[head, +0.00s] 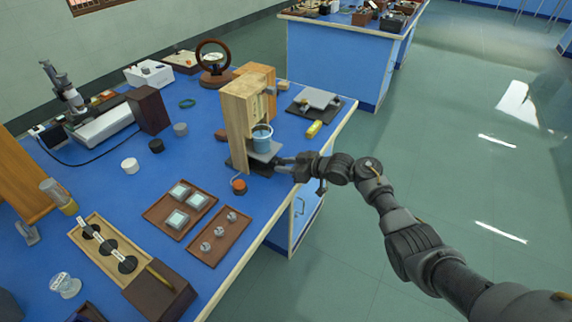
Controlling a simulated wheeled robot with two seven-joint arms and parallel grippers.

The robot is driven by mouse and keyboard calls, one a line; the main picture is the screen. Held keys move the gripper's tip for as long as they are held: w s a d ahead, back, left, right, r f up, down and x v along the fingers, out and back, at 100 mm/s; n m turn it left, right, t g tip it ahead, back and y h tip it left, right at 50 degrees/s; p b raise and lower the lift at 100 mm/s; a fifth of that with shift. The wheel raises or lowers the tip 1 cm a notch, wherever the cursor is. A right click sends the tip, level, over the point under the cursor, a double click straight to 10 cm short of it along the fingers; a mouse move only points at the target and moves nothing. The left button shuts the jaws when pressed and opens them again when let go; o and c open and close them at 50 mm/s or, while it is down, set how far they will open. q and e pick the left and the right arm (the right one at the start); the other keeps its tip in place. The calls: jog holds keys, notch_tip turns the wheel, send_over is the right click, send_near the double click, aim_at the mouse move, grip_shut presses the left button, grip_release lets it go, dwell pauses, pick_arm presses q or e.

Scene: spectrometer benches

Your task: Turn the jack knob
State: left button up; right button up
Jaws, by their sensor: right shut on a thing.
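A small lab jack with a grey top plate (265,151) stands at the foot of a wooden frame (239,115) near the bench's right edge. A light blue beaker-like cup (262,138) sits on the plate. My right gripper (279,164) reaches in from the right, low beside the jack. It is shut at the jack's side, where the jack knob would be; the fingers hide the knob itself. My left gripper is not in view.
A red-orange round piece (239,186) stands close in front of the jack. Brown trays (219,249) with small pieces lie nearer. Floor to the right is clear.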

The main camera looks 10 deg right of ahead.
jog(key=shift+w+d+m+g+y, duration=0.15)
jog(key=shift+m+g+y, duration=0.15)
jog(key=shift+m+g, duration=0.35)
jog(key=shift+f+m+g+y+b, duration=0.1)
jog(key=shift+m+g+y+b, duration=0.15)
jog(key=shift+m+y+b, duration=0.5)
jog(key=shift+m+h+b, duration=0.25)
jog(key=shift+m+b, duration=0.05)
jog(key=o, duration=1)
jog(key=shift+d+r, duration=0.25)
jog(key=shift+d, duration=0.15)
jog(key=p+v, duration=0.1)
jog(key=v, duration=0.9)
